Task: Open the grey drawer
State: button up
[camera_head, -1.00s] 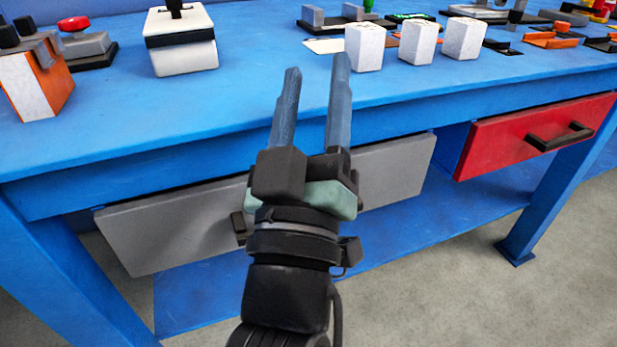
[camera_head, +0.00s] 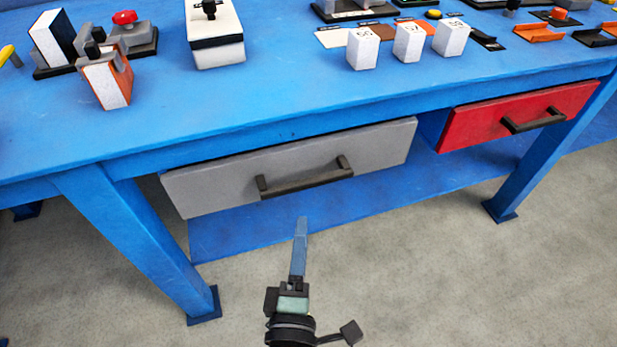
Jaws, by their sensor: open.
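The grey drawer (camera_head: 225,186) is under the front edge of the blue table and looks closed or nearly so. Its dark bar handle (camera_head: 305,177) runs across the middle of its front and is in full view. My gripper (camera_head: 301,220) points up the picture, below the handle and apart from it. It is seen edge-on, so one finger hides the other. It is open, with nothing seen in it.
The red drawer (camera_head: 515,120) with its own black handle is to the right. Blue table legs (camera_head: 150,235) stand on both sides, and a blue lower shelf (camera_head: 245,235) is below the drawers. White blocks (camera_head: 408,42) and several devices stand on the tabletop.

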aim_at(307, 187)
jog(key=w, duration=0.4)
jog(key=w+p, duration=0.1)
jog(key=w, duration=0.3)
jog(key=w+d, duration=0.1)
jog(key=w, duration=0.2)
jog(key=shift+w+p, duration=0.4)
jog(key=shift+c, duration=0.3)
grip_shut()
dwell(0.5)
